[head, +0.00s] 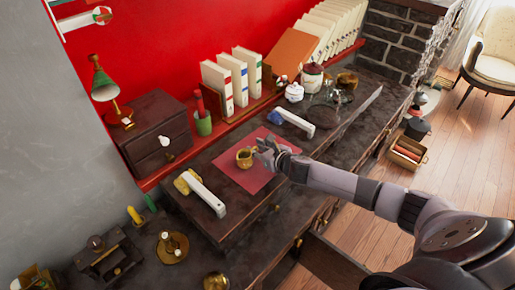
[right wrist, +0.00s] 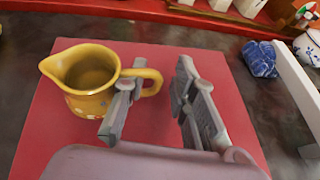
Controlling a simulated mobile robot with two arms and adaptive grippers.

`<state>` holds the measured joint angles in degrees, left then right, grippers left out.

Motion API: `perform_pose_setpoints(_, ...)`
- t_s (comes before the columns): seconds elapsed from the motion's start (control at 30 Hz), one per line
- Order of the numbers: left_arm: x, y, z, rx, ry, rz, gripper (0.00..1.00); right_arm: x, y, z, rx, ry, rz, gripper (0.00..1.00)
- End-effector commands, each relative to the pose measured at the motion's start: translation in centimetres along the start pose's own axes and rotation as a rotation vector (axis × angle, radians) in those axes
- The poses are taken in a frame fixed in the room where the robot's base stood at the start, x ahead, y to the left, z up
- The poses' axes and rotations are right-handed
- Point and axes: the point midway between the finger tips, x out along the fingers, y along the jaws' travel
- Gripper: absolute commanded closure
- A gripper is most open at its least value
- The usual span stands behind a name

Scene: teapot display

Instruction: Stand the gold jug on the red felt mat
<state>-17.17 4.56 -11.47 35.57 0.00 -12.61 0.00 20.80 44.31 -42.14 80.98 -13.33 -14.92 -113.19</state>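The gold jug (head: 244,159) is upright over the red felt mat (head: 262,183) and appears to stand on it. In the right wrist view the jug (right wrist: 88,82) has its spout to the left and its handle to the right, above the mat (right wrist: 58,135). My right gripper (head: 264,153) is at the jug's handle side. In the right wrist view its fingers (right wrist: 160,108) are apart. One finger is at the handle, beside the jug's body; the other is to the right of the handle with a gap. My left gripper is not in view.
White-handled items lie left (head: 206,194) and right (head: 293,123) of the mat. Behind are a dark drawer box (head: 153,130), a green pot (head: 203,122) and books (head: 217,84). A small white pot (head: 294,92) stands at the back right.

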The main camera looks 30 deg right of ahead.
Motion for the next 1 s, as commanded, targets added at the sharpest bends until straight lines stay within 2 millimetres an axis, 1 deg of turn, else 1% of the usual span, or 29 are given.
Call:
perform_pose_setpoints(0.27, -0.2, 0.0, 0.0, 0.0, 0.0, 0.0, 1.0, -0.1, 0.0, 0.3, -0.001, -0.001, 0.0, 0.74)
perform_pose_setpoints(0.37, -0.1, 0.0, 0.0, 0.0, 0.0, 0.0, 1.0, -0.7, -0.1, 0.2, -0.002, 0.0, 0.001, 0.74)
perform_pose_setpoints(0.47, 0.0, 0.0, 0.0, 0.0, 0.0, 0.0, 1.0, -1.9, -0.1, 0.1, -0.003, 0.002, 0.0, 0.74)
perform_pose_setpoints(0.57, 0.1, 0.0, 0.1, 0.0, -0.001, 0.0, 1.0, -3.7, 0.0, 0.1, -0.005, 0.001, 0.002, 0.74)
perform_pose_setpoints(0.8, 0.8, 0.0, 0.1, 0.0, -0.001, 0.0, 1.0, -8.3, -0.1, 0.0, -0.004, 0.003, 0.0, 0.74)
perform_pose_setpoints(0.9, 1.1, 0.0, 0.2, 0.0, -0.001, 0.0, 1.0, -9.9, 0.0, 0.0, -0.004, 0.002, 0.001, 0.74)
perform_pose_setpoints(1.0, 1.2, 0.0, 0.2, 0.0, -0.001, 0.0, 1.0, -11.0, -0.1, 0.1, -0.002, 0.002, 0.0, 0.74)
